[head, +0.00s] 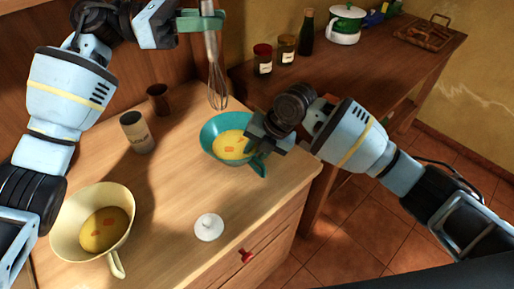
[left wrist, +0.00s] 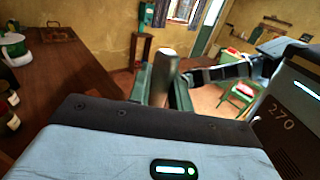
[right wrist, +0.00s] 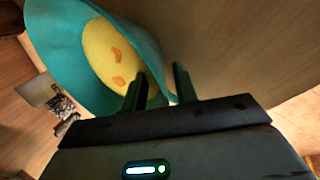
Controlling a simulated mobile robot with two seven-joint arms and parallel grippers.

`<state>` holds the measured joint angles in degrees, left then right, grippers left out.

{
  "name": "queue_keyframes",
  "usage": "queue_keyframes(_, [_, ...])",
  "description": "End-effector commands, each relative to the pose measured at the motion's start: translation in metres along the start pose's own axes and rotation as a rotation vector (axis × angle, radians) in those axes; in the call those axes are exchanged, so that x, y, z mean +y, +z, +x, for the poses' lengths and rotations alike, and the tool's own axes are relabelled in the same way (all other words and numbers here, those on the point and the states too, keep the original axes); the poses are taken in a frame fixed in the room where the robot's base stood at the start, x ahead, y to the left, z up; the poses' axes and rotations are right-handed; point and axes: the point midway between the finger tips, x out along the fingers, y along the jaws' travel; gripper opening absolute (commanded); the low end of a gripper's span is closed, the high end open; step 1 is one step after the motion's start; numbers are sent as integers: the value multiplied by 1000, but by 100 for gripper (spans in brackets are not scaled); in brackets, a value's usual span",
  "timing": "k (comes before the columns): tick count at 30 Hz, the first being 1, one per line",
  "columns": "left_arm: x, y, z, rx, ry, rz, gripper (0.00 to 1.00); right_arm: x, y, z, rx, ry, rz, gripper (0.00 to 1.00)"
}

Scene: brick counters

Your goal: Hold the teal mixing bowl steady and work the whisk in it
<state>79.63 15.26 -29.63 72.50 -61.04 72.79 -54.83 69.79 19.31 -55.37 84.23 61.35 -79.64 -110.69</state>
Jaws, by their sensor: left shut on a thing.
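The teal mixing bowl (head: 208,136) stands on the wooden counter with yellow batter and orange bits inside. It also shows in the right wrist view (right wrist: 60,45). My left gripper (head: 201,21) is shut on the whisk (head: 216,80), which hangs upright with its wires above the bowl's far rim, apart from the batter. The handle end shows between the fingers in the left wrist view (left wrist: 167,65). My right gripper (right wrist: 158,88) is at the bowl's right side, its fingers apart, one over the inside and one outside the wall. Contact with the wall is unclear.
A cream bowl (head: 65,215) with batter stands at the counter's front left. A white lid-like piece (head: 209,228), a pale canister (head: 137,133) and a brown cup (head: 158,99) stand on the counter. Jars (head: 263,60) and a dark bottle (head: 306,35) are on the side table.

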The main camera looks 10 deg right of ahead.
Motion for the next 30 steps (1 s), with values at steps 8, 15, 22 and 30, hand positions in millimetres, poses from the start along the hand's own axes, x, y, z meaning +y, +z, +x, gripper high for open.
queue_keyframes(8, [0,0,0,0,0,0,0,0,0,0,0,0,0,0])
queue_keyframes(15, [0,0,0,0,0,0,0,0,0,0,0,-1,0,0])
queue_keyframes(22, [12,-28,17,-1,-1,-5,0,0,0,0,1,-1,0,0])
queue_keyframes(30, [16,-42,24,2,0,1,0,-1,0,0,1,-2,0,0])
